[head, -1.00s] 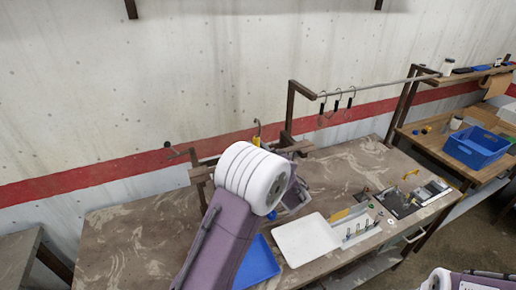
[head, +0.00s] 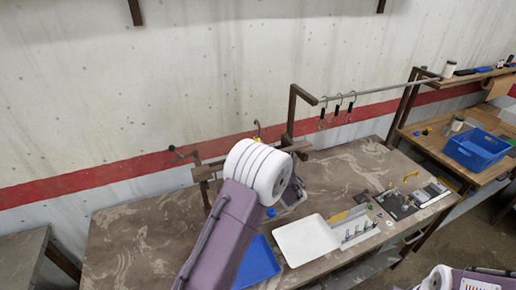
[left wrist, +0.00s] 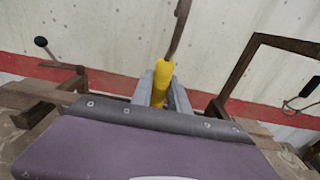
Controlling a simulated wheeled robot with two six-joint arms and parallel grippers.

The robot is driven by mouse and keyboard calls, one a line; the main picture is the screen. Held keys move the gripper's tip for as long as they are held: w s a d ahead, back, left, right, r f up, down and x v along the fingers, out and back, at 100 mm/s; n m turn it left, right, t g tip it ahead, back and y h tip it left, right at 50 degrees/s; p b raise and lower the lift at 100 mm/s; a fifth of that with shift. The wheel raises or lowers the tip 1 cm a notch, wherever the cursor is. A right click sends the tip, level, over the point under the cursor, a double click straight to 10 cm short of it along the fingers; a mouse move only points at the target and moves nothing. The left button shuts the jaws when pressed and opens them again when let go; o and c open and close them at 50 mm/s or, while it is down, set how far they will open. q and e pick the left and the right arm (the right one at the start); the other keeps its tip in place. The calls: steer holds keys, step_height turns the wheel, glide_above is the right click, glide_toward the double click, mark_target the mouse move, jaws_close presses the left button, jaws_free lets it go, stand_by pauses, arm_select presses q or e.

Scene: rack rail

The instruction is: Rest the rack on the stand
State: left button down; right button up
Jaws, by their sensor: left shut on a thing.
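My left gripper (left wrist: 163,97) is shut on a yellow-handled piece (left wrist: 163,72) with a dark curved hook at its top. In the head view the hook's tip (head: 257,128) shows above my white wrist joint, which hides the gripper. A grey rail (head: 380,92) lies level across brown posts at the back of the bench, with several dark hooks (head: 338,106) hanging from it. A brown post (head: 291,112) supports its left end; this frame also shows in the left wrist view (left wrist: 240,80). I cannot tell which part is the rack. My right gripper is out of view.
A brown bracket with a dark knob (head: 174,150) stands left of my arm. A white tray (head: 304,241), a blue tray (head: 257,265) and small tools lie on the bench. A blue bin (head: 476,150) is on the right-hand table. The bench's left part is clear.

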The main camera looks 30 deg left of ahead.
arm_select(q)
steer(key=w+a+f+b, duration=0.1)
steer(key=w+a+f, duration=0.1)
steer(key=w+a, duration=0.2)
steer(key=shift+a+f, duration=0.2)
steer(key=shift+a, duration=0.2)
stand_by(0.9)
steer(key=shift+f+b, duration=0.25)
steer(key=shift+b, duration=0.25)
stand_by(0.4)
steer(key=c, duration=1.2)
jaws_free()
steer(key=b+v, duration=0.4)
steer(key=v, duration=0.5)
steer(key=shift+s, duration=0.1)
